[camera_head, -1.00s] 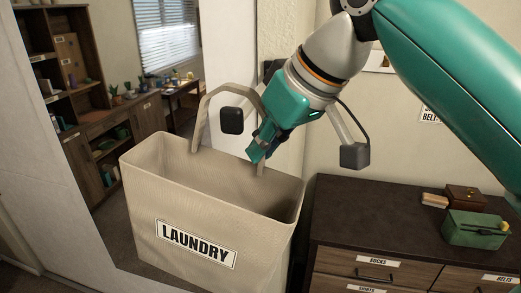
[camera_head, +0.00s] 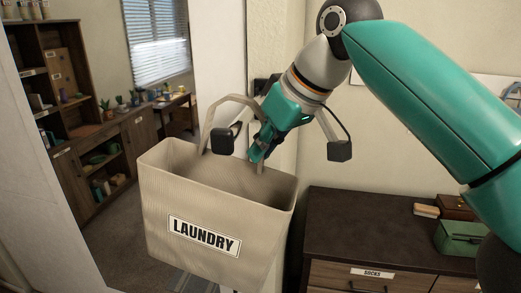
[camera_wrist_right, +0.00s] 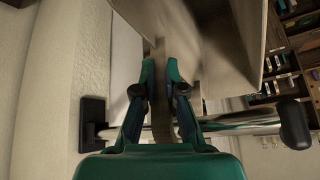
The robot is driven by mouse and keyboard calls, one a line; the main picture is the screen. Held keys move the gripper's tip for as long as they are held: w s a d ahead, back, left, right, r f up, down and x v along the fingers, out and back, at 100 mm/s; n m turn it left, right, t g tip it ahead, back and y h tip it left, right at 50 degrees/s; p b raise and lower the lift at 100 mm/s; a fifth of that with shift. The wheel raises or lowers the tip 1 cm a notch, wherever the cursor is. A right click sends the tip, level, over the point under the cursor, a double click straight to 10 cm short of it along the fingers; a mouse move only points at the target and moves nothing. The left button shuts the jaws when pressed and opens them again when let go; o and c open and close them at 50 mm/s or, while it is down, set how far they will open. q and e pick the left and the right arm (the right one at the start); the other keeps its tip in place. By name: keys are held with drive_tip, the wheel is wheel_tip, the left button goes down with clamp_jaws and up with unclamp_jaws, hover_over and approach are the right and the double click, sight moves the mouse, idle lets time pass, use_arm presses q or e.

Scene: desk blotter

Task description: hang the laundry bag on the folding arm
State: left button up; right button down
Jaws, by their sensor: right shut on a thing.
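The beige laundry bag (camera_head: 165,200), with a LAUNDRY label, is open at the top and roughly upright, slightly tilted. Its strap handle (camera_head: 209,116) arches above the rim. My right gripper (camera_head: 256,155) is shut on the right leg of the handle, just above the rim; the wrist view shows the strap between the fingers (camera_wrist_right: 160,75). The folding arm (camera_wrist_right: 245,124) runs from a dark wall plate to a rounded dark end, behind the fingers. In the head view its dark end (camera_head: 222,142) overlaps the handle loop. I cannot tell whether it passes through the loop. My left gripper is out of view.
A dark dresser (camera_head: 350,222) with a SOCKS label stands at right, with a green box (camera_head: 457,239) on it. The wall (camera_head: 270,40) is close behind the gripper. A shelf unit (camera_head: 50,85) stands far left.

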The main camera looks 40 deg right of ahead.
drive_tip(key=shift+w+d+f, duration=0.75)
drive_tip(key=shift+d+f, duration=0.05)
drive_tip(key=shift+d, duration=0.1)
idle(0.3)
